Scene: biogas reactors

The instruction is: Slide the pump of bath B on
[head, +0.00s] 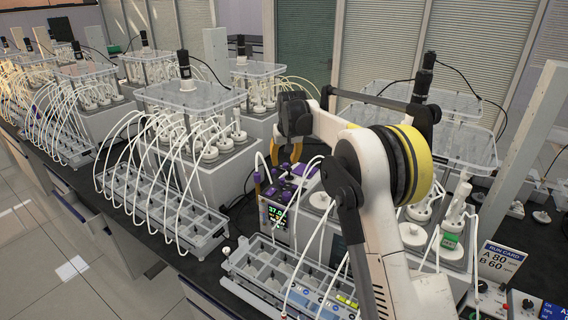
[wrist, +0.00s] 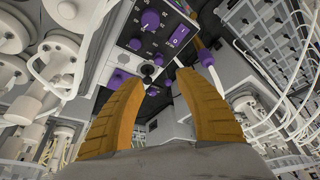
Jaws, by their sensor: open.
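My gripper (head: 285,158) hangs above a control unit (head: 277,214) with purple fittings and a lit display reading about 37.0. In the wrist view my gripper (wrist: 158,80) has its two orange fingers apart, with nothing held between them. Beyond the fingertips is the unit's dark panel (wrist: 124,42) with a round purple knob (wrist: 150,20), smaller purple knobs and a purple rectangular piece (wrist: 179,36). A dark round knob (wrist: 147,70) shows near the left fingertip. I cannot make out a label for bath B or tell which part is its pump slide.
White tubes arch over a rack of grey compartments (head: 262,268) in front of the unit. White-capped vessels (head: 412,236) stand to the right. A run card (head: 499,262) reads A 80, B 60. More baths and tube racks (head: 160,208) fill the bench to the left.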

